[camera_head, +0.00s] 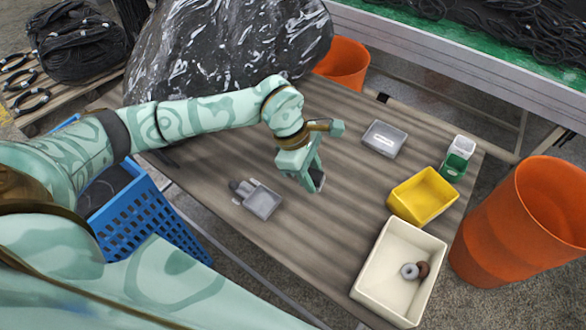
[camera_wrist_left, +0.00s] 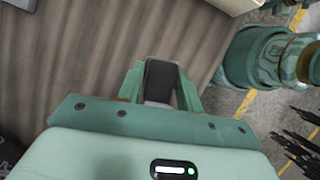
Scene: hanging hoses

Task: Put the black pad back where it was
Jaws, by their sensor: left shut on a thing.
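The black pad (camera_head: 319,181) is held between the fingers of my left gripper (camera_head: 314,180), above the middle of the wooden table (camera_head: 330,228). In the left wrist view the dark pad (camera_wrist_left: 160,79) sits between the two green fingers of the left gripper (camera_wrist_left: 160,85), which are shut on it. In the head view most of the pad is hidden by the gripper. The pad looks clear of the table, but the exact height is hard to tell. My right gripper is not in view.
A small grey tray (camera_head: 263,203) lies left of the gripper. A grey bin (camera_head: 372,148), a yellow bin (camera_head: 421,208) and a cream bin (camera_head: 372,291) with rings stand to the right. A blue crate (camera_head: 130,217) stands at left. The table between tray and bins is clear.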

